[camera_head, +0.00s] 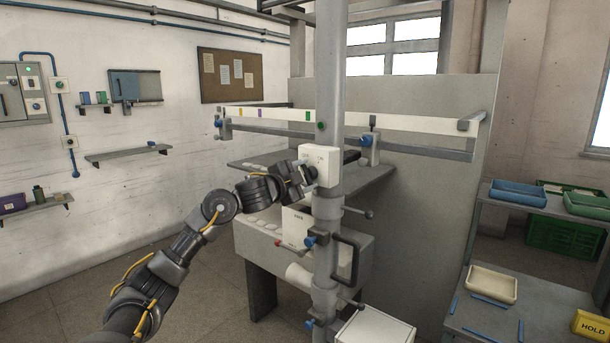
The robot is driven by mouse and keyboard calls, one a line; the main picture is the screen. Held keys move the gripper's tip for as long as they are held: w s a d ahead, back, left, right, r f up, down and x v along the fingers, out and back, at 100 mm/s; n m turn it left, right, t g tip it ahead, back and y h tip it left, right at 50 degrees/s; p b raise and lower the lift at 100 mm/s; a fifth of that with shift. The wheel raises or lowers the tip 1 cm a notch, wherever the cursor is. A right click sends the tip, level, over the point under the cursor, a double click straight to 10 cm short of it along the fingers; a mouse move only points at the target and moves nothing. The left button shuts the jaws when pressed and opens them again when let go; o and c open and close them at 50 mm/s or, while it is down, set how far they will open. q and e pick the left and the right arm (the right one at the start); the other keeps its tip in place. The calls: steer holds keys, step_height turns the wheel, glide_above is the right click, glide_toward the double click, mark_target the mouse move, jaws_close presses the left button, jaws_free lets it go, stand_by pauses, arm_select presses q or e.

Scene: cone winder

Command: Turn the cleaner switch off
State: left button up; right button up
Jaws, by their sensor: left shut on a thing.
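A small white box (325,157), which looks like the cleaner switch housing, is fixed to the grey upright post of the winder. My left arm comes in from the lower left. My left gripper (308,178) is at the lower left side of this box, shut on a small part there that I take as the cleaner switch. The gripper hides that part, so its position cannot be read. My right gripper is not in view.
Below the gripper is a white machine body with another white box (296,226) and a black handle (347,256). A grey shelf (375,180) lies behind the post. A lower bench at right holds a cream tray (492,284) and a yellow HOLD box (591,326).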

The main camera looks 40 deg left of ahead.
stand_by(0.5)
arm_select(q)
steer(key=o, duration=1)
steer(key=s+b, duration=0.5)
steer(key=s, duration=0.6)
steer(key=shift+w+d, duration=0.1)
